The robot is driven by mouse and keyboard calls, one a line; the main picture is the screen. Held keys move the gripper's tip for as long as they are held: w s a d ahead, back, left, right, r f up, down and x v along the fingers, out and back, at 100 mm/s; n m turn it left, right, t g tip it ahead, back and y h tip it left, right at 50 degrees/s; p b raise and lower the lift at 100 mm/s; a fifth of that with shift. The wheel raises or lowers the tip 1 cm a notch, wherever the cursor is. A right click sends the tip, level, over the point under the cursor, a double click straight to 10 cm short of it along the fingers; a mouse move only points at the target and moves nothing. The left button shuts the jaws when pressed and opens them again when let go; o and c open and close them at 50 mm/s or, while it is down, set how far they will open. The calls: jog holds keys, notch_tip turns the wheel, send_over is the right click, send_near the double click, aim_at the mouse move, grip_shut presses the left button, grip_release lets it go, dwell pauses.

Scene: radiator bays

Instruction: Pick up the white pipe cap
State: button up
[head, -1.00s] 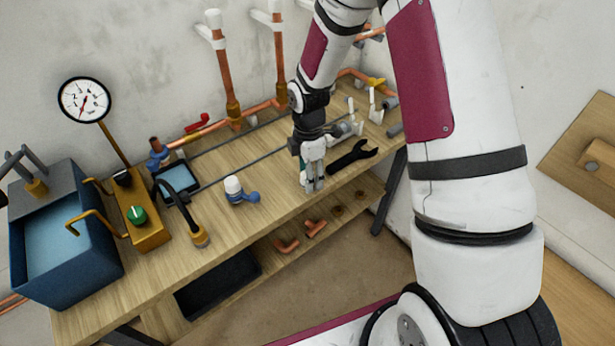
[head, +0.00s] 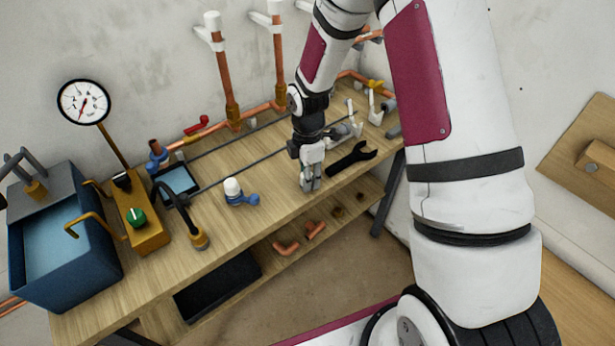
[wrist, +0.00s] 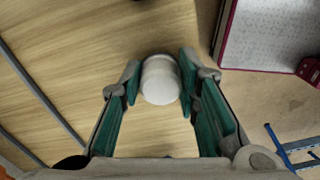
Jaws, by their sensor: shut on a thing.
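The white pipe cap (wrist: 160,80) shows in the wrist view as a small rounded white piece between the two fingertips. My gripper (wrist: 158,84) is shut on it, with a green-padded finger touching each side. In the head view my gripper (head: 311,184) points down at the front edge of the wooden bench, left of a black wrench. The cap is hidden behind the fingers in the head view, and I cannot tell whether it still touches the bench top.
The black wrench (head: 352,160) lies close to the right of my gripper. Copper fittings (head: 287,247) lie on the lower shelf. The bench top (head: 270,195) between valve and gripper is clear.

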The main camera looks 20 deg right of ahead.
jog(key=shift+r, duration=0.4)
notch_tip(320, 180, up, 2)
jog(key=shift+r, duration=0.1)
jog(key=s+d+r, duration=0.2)
jog(key=s, duration=1.4)
jog(key=shift+d+r+p, duration=0.2)
jog(key=shift+r+p, duration=2.1)
jog(key=shift+p, duration=0.25)
jog(key=shift+w, duration=0.1)
